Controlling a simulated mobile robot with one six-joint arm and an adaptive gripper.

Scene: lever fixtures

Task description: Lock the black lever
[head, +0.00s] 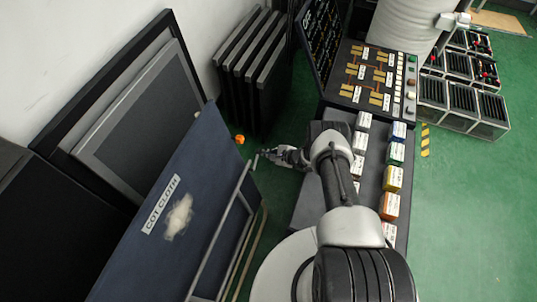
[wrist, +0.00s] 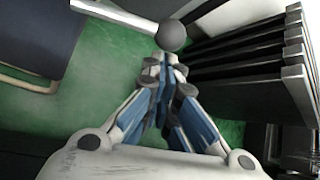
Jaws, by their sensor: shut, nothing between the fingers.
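My gripper (head: 270,155) is shut and empty, with its fingers together beside the blue cot-cloth panel. In the wrist view its fingertips (wrist: 165,68) meet just below a dark round knob (wrist: 173,35). The knob is at the end of a pale bar (wrist: 115,13) that comes in from the upper left. I cannot tell whether the fingertips touch the knob, or whether this is the black lever. In the head view a thin pale rod (head: 255,161) shows just left of the fingertips. No clearly black lever handle shows there.
The blue panel (head: 190,190) stands close on the left. Several dark upright panels (head: 250,75) lean at the back, with a small orange ball (head: 239,139) near them. A control console (head: 375,80) and a bench with coloured boxes (head: 393,178) stand right of the gripper.

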